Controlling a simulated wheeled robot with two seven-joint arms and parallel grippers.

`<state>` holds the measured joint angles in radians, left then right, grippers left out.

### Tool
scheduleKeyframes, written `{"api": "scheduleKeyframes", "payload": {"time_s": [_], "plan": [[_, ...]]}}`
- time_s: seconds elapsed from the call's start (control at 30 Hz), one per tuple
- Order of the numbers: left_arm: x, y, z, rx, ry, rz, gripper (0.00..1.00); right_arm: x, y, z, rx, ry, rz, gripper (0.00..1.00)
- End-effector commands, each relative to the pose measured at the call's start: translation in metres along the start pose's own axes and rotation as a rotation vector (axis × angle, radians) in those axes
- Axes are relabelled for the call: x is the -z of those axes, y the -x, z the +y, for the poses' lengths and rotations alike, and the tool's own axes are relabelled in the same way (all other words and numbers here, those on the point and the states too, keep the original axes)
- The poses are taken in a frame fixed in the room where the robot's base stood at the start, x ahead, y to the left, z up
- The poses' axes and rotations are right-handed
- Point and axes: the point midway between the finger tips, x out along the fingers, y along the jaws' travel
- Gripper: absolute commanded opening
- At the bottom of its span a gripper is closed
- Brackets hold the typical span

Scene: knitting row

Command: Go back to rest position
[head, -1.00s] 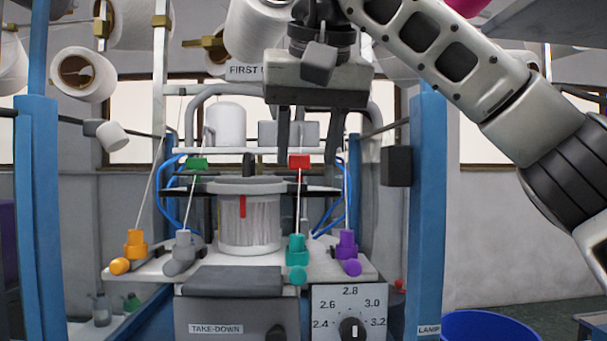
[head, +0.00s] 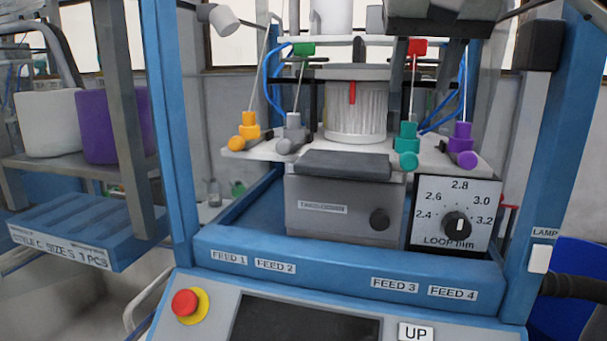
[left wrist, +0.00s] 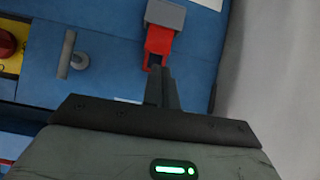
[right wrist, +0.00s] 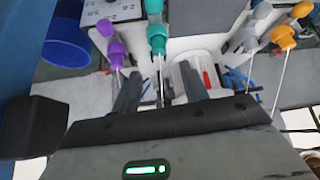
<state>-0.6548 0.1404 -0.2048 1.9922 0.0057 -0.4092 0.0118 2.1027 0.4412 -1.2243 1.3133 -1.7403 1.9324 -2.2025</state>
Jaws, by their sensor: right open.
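My right gripper (head: 424,100) hangs at the top right of the head view, its body cut by the top edge. Its two fingers are apart, with nothing held between them. In the right wrist view the same open gripper (right wrist: 158,82) shows in front of the coloured yarn feeders. My left gripper is outside the head view. In the left wrist view, the left gripper (left wrist: 163,82) has its fingers together with nothing visible between them. A red and grey part (left wrist: 159,40) lies just beyond its fingertips, against a blue surface; whether they touch is unclear.
Orange (head: 248,130), grey (head: 291,132), teal (head: 406,145) and purple (head: 461,145) feeders line the white plate. Blue posts (head: 172,130) flank the machine. A red stop button (head: 186,302) sits on the front panel.

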Motion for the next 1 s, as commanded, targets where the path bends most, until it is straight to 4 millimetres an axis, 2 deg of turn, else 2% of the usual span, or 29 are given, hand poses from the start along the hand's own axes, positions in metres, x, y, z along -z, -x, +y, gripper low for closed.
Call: {"api": "scheduleKeyframes", "payload": {"time_s": [0.03,0.2,0.43,0.53,0.67,1.0], "plan": [[0.001,0.0,0.001,-0.001,0.0,0.003,0.0,-0.001,-0.012,0.001,-0.001,0.0,-0.005,0.44],[0.004,0.001,0.001,-0.003,0.0,0.009,0.0,-0.001,-0.044,0.0,-0.002,0.0,-0.004,0.44],[0.006,0.002,0.002,-0.003,0.0,0.012,0.0,0.0,-0.071,0.0,0.0,0.0,-0.001,0.44],[0.005,0.001,0.002,-0.003,-0.001,0.014,0.0,0.0,-0.076,0.0,0.0,0.001,0.001,0.44],[-0.002,0.0,0.001,-0.001,-0.001,0.0,0.0,0.002,-0.072,0.0,0.0,0.001,0.001,0.44],[-0.002,-0.001,0.0,0.0,-0.001,0.0,0.0,0.001,-0.07,0.0,0.001,0.0,0.001,0.44]]}}
